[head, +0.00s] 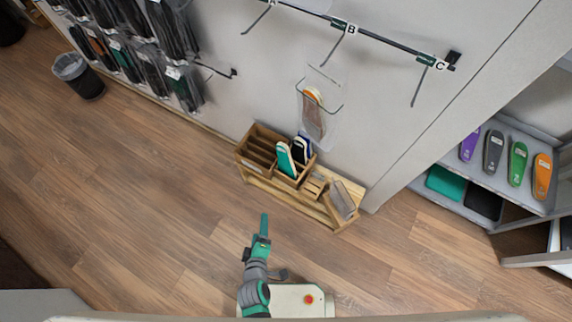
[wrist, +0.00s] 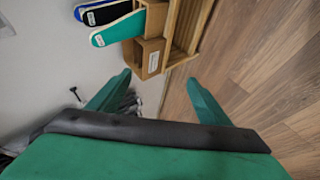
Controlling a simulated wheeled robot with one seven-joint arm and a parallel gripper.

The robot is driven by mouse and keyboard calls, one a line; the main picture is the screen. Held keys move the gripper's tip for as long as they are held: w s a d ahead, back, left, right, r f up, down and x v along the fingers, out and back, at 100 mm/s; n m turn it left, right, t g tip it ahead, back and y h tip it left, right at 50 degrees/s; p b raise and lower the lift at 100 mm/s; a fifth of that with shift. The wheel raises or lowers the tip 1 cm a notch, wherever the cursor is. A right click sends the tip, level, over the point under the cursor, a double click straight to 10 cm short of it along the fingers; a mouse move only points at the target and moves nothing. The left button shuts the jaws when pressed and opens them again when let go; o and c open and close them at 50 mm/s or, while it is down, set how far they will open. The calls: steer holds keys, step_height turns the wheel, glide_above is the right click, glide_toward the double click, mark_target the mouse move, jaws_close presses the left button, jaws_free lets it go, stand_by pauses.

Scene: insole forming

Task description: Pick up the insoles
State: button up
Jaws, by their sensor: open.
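A green insole (head: 286,160) and a dark blue insole (head: 300,150) with pale edges stand side by side in a wooden organizer (head: 262,146) on a low wooden bench against the wall. In the wrist view the green insole (wrist: 118,29) and the blue insole (wrist: 103,12) lie at the upper left, beyond the fingertips. Another orange-topped insole (head: 313,110) is in a clear package on the wall. My gripper (wrist: 162,82) is open and empty, with its two green fingers apart. In the head view my gripper (head: 264,226) is over the floor in front of the bench, apart from the insoles.
A grey block (head: 342,199) sits at the bench's right end. Hooks marked B (head: 345,29) and C (head: 434,62) stick out above. Shelves (head: 470,178) with coloured insoles stand at right. A bin (head: 77,75) is at far left. Floor (head: 140,190) to the left is clear.

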steer(key=w+a+f+n+g+h, duration=0.1)
steer(key=w+f+n+h, duration=0.1)
steer(key=w+f+n, duration=0.4)
steer(key=n+t+h, duration=0.1)
steer(key=n+h, duration=0.5)
steer(key=n, duration=0.5)
glide_toward(282, 156)
steer(key=shift+n, duration=0.3)
steer(key=x, duration=1)
steer(key=shift+d, duration=0.15)
steer(key=shift+c, duration=0.5)
steer(key=shift+r, duration=0.1)
steer(key=c, duration=1.3)
steer(key=shift+r, duration=0.15)
steer(key=shift+c, duration=0.2)
